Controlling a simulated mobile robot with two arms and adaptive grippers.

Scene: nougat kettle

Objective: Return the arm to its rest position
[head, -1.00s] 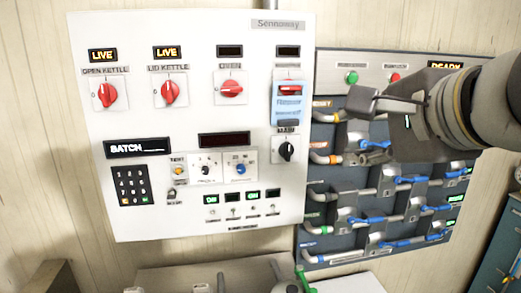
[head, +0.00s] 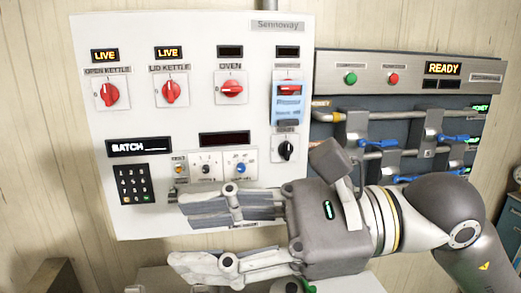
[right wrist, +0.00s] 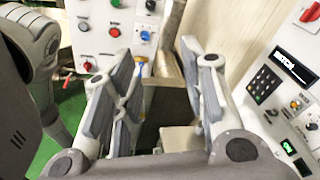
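My right gripper (head: 182,232) is in front of the lower part of the white control panel (head: 205,122), pointing left. Its two fingers are spread apart with nothing between them. In the right wrist view the open right gripper (right wrist: 158,88) shows an empty gap too. My right arm comes in from the lower right and hides the lower part of the valve panel (head: 340,66). My left gripper is not in view.
The white panel carries red knobs (head: 171,92), a keypad (head: 134,184) and a BATCH display (head: 140,147). The valve panel has blue-handled valves (head: 452,139) and a lit READY display (head: 443,68). A blue tag (head: 288,104) hangs on the white panel.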

